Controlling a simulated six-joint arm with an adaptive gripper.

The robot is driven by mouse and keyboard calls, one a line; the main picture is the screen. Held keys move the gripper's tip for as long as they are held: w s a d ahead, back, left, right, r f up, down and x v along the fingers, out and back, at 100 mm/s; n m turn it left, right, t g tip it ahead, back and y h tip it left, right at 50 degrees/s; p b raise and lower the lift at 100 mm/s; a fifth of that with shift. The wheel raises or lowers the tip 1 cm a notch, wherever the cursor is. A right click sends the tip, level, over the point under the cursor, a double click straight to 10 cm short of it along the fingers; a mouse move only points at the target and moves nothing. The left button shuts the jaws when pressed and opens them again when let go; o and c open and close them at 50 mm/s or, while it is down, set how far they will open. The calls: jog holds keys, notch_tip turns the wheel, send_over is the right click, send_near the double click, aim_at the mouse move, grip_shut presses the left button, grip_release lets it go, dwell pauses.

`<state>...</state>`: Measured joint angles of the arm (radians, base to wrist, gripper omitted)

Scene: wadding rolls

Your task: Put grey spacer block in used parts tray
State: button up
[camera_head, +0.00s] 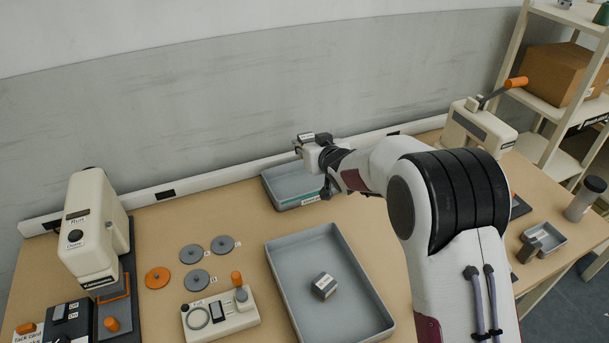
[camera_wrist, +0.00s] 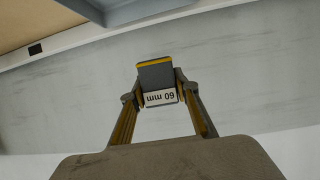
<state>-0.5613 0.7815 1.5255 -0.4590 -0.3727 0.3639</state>
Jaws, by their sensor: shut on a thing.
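My gripper (camera_head: 309,144) is raised above the back tray, near the wall. In the wrist view my gripper (camera_wrist: 157,90) is shut on a dark grey block (camera_wrist: 156,75) with a yellow stripe and a white "60 mm" label. The held block also shows small in the head view (camera_head: 306,136), clear of any surface. A grey back tray (camera_head: 268,187) with a teal-and-white front label lies below my gripper, partly hidden by my arm. A larger grey tray (camera_head: 283,285) holds another grey block (camera_head: 324,286). I cannot read which tray is for used parts.
A cream press (camera_head: 93,225) stands at the left. Several flat discs (camera_head: 197,280) and a small fixture (camera_head: 220,314) lie left of the large tray. A second machine (camera_head: 478,128), a small tray (camera_head: 548,235) and a shelf (camera_head: 545,108) are at the right.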

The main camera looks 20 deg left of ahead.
jog(key=shift+s+a+n+g, duration=0.15)
jog(key=shift+s+n+g, duration=0.15)
jog(key=shift+s+a+f+y, duration=0.2)
jog(key=shift+s+f+y, duration=0.1)
jog(key=shift+s+f, duration=0.1)
jog(key=shift+f, duration=0.15)
notch_tip(320, 180, down, 6)
dwell(0.7)
jog(key=shift+f, duration=0.15)
jog(key=shift+f, duration=1.7)
jog(key=shift+f, duration=0.6)
